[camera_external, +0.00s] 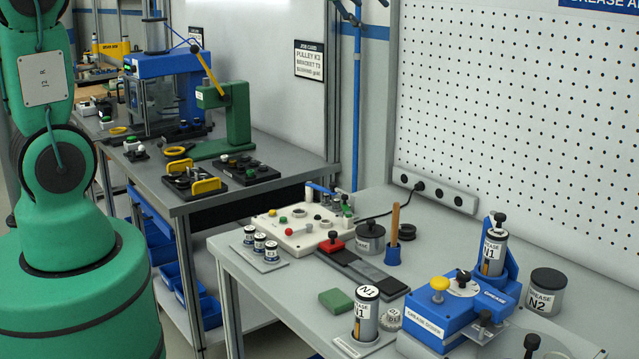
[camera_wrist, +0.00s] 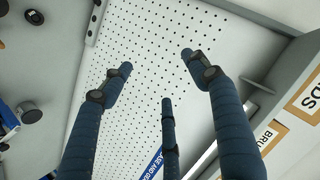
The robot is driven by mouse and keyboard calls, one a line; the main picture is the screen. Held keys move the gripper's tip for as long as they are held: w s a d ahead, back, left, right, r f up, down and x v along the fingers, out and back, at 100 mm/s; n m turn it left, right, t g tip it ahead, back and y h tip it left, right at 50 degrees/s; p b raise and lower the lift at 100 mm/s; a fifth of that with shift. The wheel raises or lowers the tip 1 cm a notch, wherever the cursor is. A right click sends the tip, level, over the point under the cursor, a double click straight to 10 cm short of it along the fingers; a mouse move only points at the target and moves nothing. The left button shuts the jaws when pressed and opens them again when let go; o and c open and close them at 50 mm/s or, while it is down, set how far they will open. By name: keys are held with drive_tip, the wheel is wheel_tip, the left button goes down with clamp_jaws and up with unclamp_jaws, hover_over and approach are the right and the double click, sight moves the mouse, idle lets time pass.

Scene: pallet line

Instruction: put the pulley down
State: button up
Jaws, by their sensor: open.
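My gripper (camera_wrist: 157,64) shows in the wrist view with its dark blue fingers spread apart. It is open, with nothing between the fingers, and the white pegboard (camera_wrist: 225,45) fills the view behind them. My gripper is out of sight in the external view, where only part of my green arm shows at the left. I cannot pick out the pulley with certainty. A small black spool-like part (camera_external: 406,232) stands on the near bench (camera_external: 290,290) behind the blue cup, but I cannot tell whether it is the pulley.
The near bench holds a white control panel (camera_external: 304,230), a blue grease station (camera_external: 440,318), grease cans (camera_external: 546,291) and a green block (camera_external: 336,301). The far bench holds a green press (camera_external: 237,115) and black fixtures (camera_external: 250,171). The near bench's front left strip is clear.

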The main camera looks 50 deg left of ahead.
drive_tip(key=s+a+r+n+g+y, duration=0.2)
drive_tip(key=s+n+g, duration=0.1)
drive_tip(key=s, duration=2)
drive_tip(key=s+d+f+g+h, duration=0.1)
drive_tip(key=s+d+f, duration=0.1)
drive_tip(key=s, duration=0.6)
drive_tip(key=s+d+f+g+h, duration=0.1)
drive_tip(key=s+d+f+h, duration=0.1)
drive_tip(key=s+d, duration=0.3)
drive_tip(key=s+d+f+g+h, duration=0.1)
drive_tip(key=s+d+f, duration=0.2)
drive_tip(key=s, duration=0.8)
drive_tip(key=shift+d+f+h, duration=0.15)
drive_tip(key=shift+f+h, duration=0.15)
drive_tip(key=shift+f, duration=0.3)
drive_tip(key=shift+f, duration=0.1)
wheel_tip(320, 180, down, 12)
drive_tip(key=b, duration=1.2)
drive_tip(key=shift+f+b, duration=0.25)
drive_tip(key=shift+b, duration=0.1)
